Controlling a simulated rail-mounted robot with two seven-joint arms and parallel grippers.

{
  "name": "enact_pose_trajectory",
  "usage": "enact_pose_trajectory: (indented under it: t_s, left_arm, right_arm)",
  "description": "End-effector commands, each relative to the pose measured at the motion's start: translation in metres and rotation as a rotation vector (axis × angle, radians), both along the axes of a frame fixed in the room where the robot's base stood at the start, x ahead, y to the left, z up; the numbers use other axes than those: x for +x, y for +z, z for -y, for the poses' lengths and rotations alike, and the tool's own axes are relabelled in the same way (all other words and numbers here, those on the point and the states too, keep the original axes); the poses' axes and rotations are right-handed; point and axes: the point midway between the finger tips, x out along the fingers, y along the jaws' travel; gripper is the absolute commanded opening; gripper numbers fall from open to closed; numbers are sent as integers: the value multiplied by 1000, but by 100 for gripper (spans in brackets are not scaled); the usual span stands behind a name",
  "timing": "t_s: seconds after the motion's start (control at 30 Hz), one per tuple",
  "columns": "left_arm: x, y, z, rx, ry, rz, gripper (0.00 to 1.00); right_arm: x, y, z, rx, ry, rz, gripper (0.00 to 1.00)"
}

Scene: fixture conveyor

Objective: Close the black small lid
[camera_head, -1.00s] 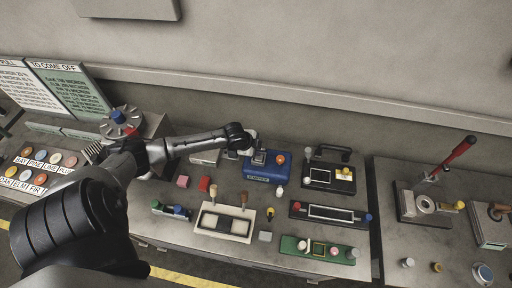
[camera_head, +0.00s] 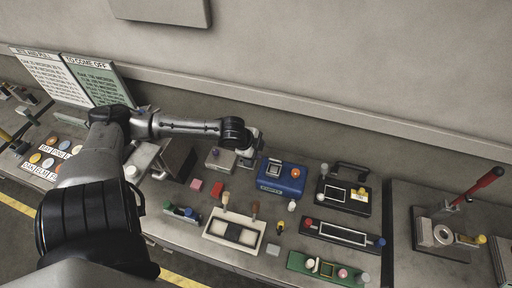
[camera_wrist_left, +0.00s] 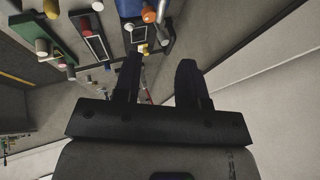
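A black unit with a raised black handle (camera_head: 345,187) stands on the bench right of the blue box; I cannot tell for certain whether this is the black small lid. My left gripper (camera_head: 256,143) is above the back of the bench, left of and behind the blue box (camera_head: 281,178). In the left wrist view its two dark fingers (camera_wrist_left: 158,82) are apart with nothing between them. The blue box (camera_wrist_left: 130,7) shows at that view's top edge, beyond the fingers. My right gripper is not in view.
A small grey box (camera_head: 220,160) stands just below my left forearm. A white-framed tray (camera_head: 234,233), a black framed panel (camera_head: 342,235) and a green panel (camera_head: 325,269) lie along the front. A red lever (camera_head: 484,183) rises at right. The back wall is close behind.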

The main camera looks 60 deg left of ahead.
Motion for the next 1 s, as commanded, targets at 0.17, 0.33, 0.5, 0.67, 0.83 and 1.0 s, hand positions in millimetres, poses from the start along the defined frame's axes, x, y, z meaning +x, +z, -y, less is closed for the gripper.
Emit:
enact_pose_trajectory:
  t_s: [0.17,0.33,0.5,0.67,0.83,1.0]
  left_arm:
    - [-6,10,0,1,-2,0,38]
    - [-8,14,1,0,-2,0,38]
    - [-9,15,1,-1,-2,1,38]
    - [-8,15,1,-1,-2,1,37]
    - [5,24,1,-1,-1,41,21]
    - [56,72,1,-1,-2,207,4]
  right_arm:
    - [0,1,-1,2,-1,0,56]
    - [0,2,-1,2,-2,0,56]
    - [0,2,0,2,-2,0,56]
    - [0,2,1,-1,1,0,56]
    - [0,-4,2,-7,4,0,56]
    - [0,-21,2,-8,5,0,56]
